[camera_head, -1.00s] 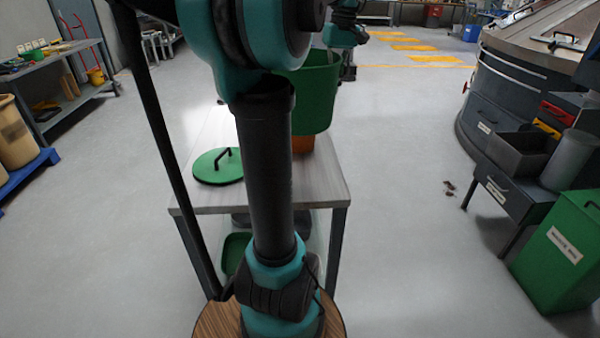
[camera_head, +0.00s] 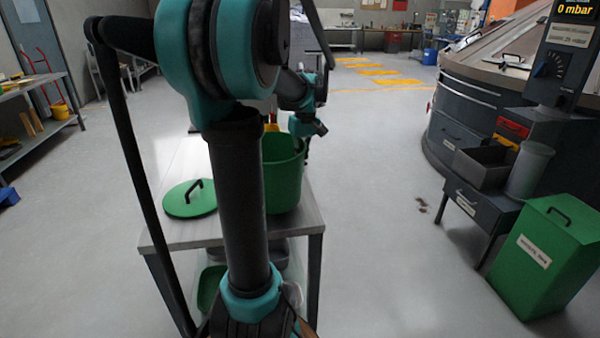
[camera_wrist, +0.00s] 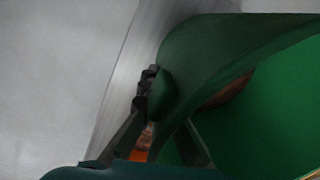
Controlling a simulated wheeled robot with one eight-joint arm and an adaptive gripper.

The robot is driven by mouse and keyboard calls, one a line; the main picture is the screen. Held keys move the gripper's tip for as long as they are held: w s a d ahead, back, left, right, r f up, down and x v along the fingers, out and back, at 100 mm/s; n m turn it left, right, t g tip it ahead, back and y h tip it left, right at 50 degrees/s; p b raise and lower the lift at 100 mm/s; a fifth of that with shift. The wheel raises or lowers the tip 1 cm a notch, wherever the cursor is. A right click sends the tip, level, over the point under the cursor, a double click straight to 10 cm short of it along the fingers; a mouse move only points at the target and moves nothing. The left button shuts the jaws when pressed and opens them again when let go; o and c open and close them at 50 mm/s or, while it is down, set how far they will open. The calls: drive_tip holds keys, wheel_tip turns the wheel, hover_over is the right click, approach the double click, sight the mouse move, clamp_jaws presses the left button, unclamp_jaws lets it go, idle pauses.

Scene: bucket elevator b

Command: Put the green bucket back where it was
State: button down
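The green bucket (camera_head: 284,178) is over the near right part of the small table (camera_head: 200,235), partly behind my arm. I cannot tell whether its base touches the tabletop. My gripper (camera_head: 308,126) is at the bucket's far right rim, with its fingertips hidden in the head view. In the wrist view, the bucket's green wall (camera_wrist: 270,115) fills the right side. My gripper's dark fingers (camera_wrist: 170,118) lie on both sides of the rim and seem closed on it. A round green lid (camera_head: 190,199) with a black handle lies left of the bucket.
A small orange thing (camera_head: 271,124) shows just behind the bucket. A green bin (camera_head: 550,255) and a grey stand (camera_head: 490,210) are at the right, before a large round machine. A shelf (camera_head: 40,130) is at the left. The floor between is open.

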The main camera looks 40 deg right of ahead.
drive_tip(key=shift+f, duration=1.7)
drive_tip(key=c, duration=1.7)
unclamp_jaws()
drive_tip(key=r, duration=0.8)
drive_tip(key=d+r, duration=0.1)
drive_tip(key=r, duration=0.3)
drive_tip(key=shift+s+d+r, duration=0.1)
drive_tip(key=shift+s+r, duration=0.05)
drive_tip(key=shift+s, duration=0.05)
